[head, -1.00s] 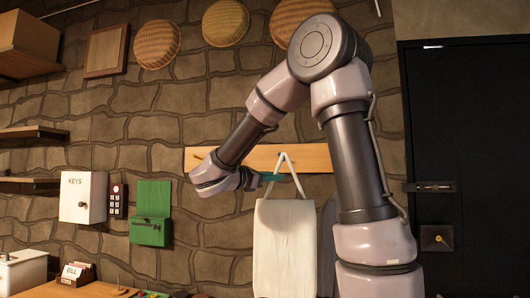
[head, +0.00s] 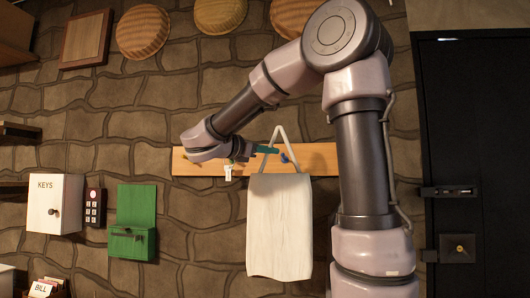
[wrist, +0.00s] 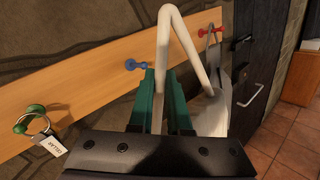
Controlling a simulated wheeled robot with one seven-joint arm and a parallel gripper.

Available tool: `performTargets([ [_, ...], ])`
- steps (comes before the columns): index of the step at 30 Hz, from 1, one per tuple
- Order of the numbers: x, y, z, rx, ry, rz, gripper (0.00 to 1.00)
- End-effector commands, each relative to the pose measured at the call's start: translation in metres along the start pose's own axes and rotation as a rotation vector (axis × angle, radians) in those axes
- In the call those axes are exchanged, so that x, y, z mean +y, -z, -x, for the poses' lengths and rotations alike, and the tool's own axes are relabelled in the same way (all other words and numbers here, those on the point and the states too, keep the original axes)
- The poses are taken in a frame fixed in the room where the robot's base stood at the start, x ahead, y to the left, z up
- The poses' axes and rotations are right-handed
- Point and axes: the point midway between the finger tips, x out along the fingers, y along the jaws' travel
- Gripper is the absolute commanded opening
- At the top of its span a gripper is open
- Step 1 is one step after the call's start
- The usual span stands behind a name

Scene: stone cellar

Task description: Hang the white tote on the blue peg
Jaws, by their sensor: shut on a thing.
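The white tote (head: 280,225) hangs upright below my gripper (head: 267,150), its handle loop standing up in a point. My gripper's teal fingers are shut on one side of the handle, which also shows in the wrist view (wrist: 185,32). The blue peg (head: 284,157) sticks out of a wooden rail, close to the right of the fingertips and beside the handle in the head view. In the wrist view the blue peg (wrist: 135,64) is left of the loop and beyond the fingers. I cannot tell whether the loop surrounds it.
The wooden rail (head: 322,160) runs along the stone wall. A green peg (wrist: 30,118) holds a ring with a tag (wrist: 51,143). A red peg (wrist: 240,42) bears a grey strap, partly behind the tote. A green box (head: 132,225) is mounted to the left; a black door (head: 475,120) is at right.

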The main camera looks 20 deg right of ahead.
Motion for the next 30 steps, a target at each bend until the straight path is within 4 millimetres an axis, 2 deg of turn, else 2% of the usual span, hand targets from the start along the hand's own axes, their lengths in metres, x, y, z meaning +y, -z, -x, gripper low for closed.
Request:
performTargets([
  [12, 0.000, -0.002, 0.002, -0.004, 0.002, 0.000, 0.00],
  [30, 0.019, 0.014, -0.029, -0.004, 0.003, 0.001, 0.00],
])
